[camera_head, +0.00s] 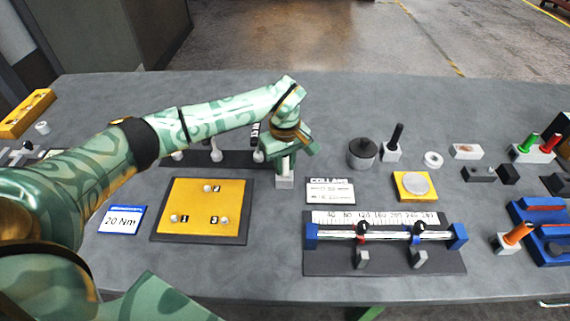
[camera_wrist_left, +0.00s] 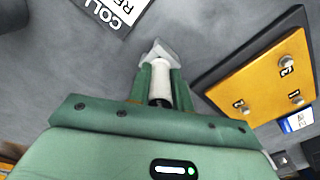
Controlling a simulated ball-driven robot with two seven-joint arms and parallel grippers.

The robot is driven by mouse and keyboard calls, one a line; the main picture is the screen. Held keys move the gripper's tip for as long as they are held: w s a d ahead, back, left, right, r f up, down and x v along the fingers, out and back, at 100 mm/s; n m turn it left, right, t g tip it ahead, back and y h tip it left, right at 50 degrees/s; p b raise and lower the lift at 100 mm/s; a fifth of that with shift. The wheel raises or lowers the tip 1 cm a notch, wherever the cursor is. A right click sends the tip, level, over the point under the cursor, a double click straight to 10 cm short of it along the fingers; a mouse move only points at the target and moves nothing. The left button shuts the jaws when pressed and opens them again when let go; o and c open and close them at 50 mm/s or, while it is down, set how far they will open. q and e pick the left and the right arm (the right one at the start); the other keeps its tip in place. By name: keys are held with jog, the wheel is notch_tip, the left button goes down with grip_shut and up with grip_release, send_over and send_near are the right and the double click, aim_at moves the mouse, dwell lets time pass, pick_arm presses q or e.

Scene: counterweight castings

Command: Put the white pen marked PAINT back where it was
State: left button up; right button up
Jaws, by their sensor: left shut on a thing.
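My left gripper (camera_head: 285,150) is shut on a white pen (camera_wrist_left: 160,80) with a dark end towards the gripper. The PAINT marking cannot be read. A small pale block (camera_head: 285,182) stands on the bench directly under the fingers. In the left wrist view the pale block (camera_wrist_left: 161,48) lies right at the pen's far end. I cannot tell whether the pen is inside the block or just above it. In the head view the fingers hide most of the pen. My right gripper is not in view.
A yellow plate (camera_head: 190,212) with pegs lies left of the block, and a COLLARS card (camera_head: 330,193) lies to its right. A dark rack (camera_head: 230,160) stands behind. A black pen (camera_head: 397,135) and an orange pen (camera_head: 519,233) stand in other blocks. A ruler fixture (camera_head: 385,262) sits in front.

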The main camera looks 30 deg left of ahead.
pick_arm(q)
jog(key=shift+f, duration=0.15)
jog(key=o, duration=0.9)
jog(key=shift+f, duration=0.1)
notch_tip(320, 180, up, 12)
jog(key=shift+r+p, duration=0.25)
jog(key=shift+p, duration=0.7)
